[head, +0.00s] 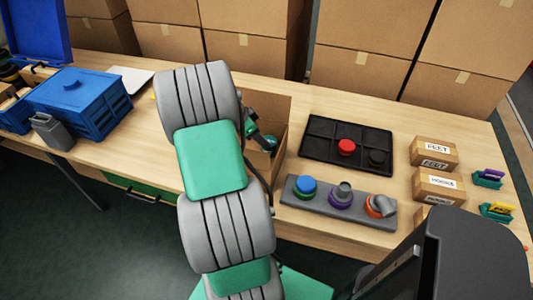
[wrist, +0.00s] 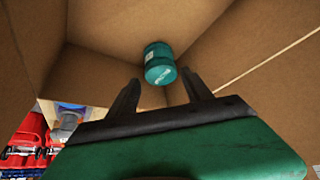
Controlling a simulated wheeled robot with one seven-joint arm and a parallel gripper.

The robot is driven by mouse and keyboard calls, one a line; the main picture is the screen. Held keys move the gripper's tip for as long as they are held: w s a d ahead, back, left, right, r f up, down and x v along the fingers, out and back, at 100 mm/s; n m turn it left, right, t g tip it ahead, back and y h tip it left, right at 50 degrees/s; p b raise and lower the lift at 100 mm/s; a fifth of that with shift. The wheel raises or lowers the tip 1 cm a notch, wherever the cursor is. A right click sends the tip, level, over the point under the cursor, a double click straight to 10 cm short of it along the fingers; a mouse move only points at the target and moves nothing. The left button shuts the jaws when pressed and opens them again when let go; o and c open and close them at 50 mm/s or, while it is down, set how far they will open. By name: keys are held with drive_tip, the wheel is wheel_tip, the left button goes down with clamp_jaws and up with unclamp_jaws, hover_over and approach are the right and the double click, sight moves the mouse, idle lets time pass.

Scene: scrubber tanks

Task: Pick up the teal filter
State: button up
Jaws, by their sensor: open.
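The teal filter (wrist: 159,64) is a short cylinder with a pale label, lying inside an open cardboard box in the wrist view. It is near the meeting of the box's walls and floor. My gripper (wrist: 160,88) is open, its two dark fingers apart and pointing at the filter. The filter shows beyond the fingertips, centred in the gap, and nothing is between the fingers. In the head view my arm covers much of the cardboard box (head: 283,112), and part of my gripper (head: 262,143) shows inside it. I cannot make out the filter in the head view.
A black compartment tray (head: 318,127) with a red cap (head: 346,147) lies right of the box. A grey holder (head: 325,211) with several coloured caps stands in front of it. Small labelled boxes (head: 438,187) are at right. A blue crate (head: 98,110) is at left.

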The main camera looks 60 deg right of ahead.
drive_tip(key=p+x, duration=0.1)
drive_tip(key=x, duration=0.7)
drive_tip(key=shift+w+f, duration=0.1)
drive_tip(key=shift+f, duration=0.05)
drive_tip(key=shift+c, duration=0.5)
drive_tip(key=c, duration=0.9)
